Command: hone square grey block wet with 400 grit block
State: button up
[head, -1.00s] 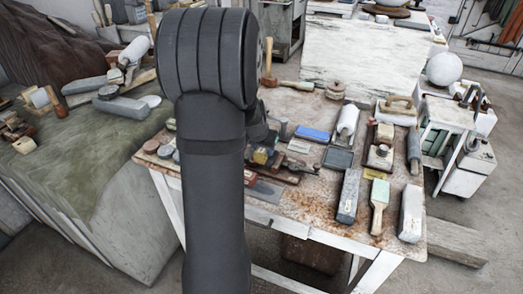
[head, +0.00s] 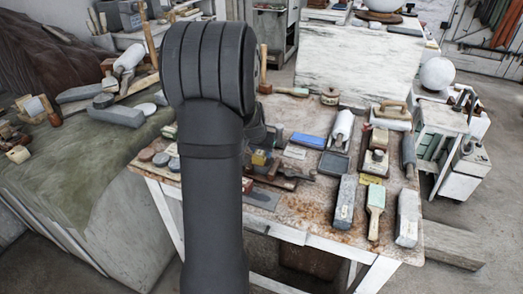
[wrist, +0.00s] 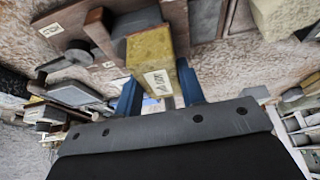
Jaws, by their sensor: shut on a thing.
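My gripper (wrist: 158,93) shows in the wrist view with two blue fingers, shut on a yellow block (wrist: 149,48). The block has a pale label whose print I cannot read surely. A grey block (wrist: 137,22) is just beyond it, partly hidden; I cannot tell whether the two touch. In the head view my arm hides most of the gripper, and a bit of the yellow block (head: 261,157) shows beside it above the table. Long grey blocks (head: 345,202) (head: 407,217) lie at the table's front right. I cannot tell which block is the square grey one.
Some bare tabletop lies at the front middle.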

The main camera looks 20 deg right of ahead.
aim_at(257, 158)
jog(key=shift+s+a, duration=1.4)
jog(key=shift+w, duration=0.1)
jog(key=shift+w+d+r, duration=0.7)
jog(key=shift+d, duration=0.1)
jog(key=shift+r, duration=0.1)
jog(key=shift+r, duration=1.15)
jog(key=shift+r, duration=0.1)
